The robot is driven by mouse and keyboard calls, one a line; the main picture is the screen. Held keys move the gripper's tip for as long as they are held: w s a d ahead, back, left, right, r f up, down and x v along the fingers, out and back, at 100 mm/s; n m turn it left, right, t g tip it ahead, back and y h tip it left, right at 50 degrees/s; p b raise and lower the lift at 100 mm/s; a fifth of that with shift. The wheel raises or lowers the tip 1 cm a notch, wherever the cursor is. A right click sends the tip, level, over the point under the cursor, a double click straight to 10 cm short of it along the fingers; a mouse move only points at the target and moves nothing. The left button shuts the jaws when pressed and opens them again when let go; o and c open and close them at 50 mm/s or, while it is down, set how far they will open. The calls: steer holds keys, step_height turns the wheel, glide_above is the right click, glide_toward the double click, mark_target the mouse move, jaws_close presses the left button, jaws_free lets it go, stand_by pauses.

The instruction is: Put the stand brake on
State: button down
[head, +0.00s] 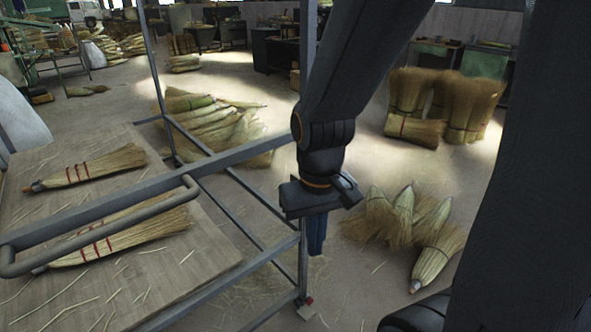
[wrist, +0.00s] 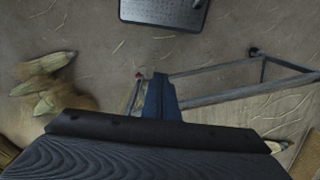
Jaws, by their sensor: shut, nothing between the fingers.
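The stand is a grey metal frame (head: 240,157) on casters, with a bar handle, standing at the left in the head view. A small red brake pedal (head: 305,303) sits low at its near corner caster. In the wrist view the red pedal (wrist: 138,76) shows just left of my fingertips, and a dark caster (wrist: 253,51) stands at another corner. My gripper (head: 317,248) points down, shut and empty, above the pedal and apart from it. It also shows in the wrist view (wrist: 160,80). Whether the pedal is up or down is too small to tell.
Broom heads (head: 405,215) lie on the floor at the right, and more bundles (head: 440,100) stand behind. Bare floor with loose straw surrounds the caster.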

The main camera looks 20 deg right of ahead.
steer(key=shift+w+a, duration=0.2)
steer(key=shift+w, duration=0.15)
steer(key=w+d+r+n+t+p, duration=0.1)
steer(key=w+d+r+n+p, duration=0.3)
steer(key=w+d+r, duration=1)
step_height(320, 180, up, 2)
steer(key=shift+w+r+p, duration=0.2)
steer(key=shift+w+p, duration=0.6)
steer(key=shift+p, duration=0.2)
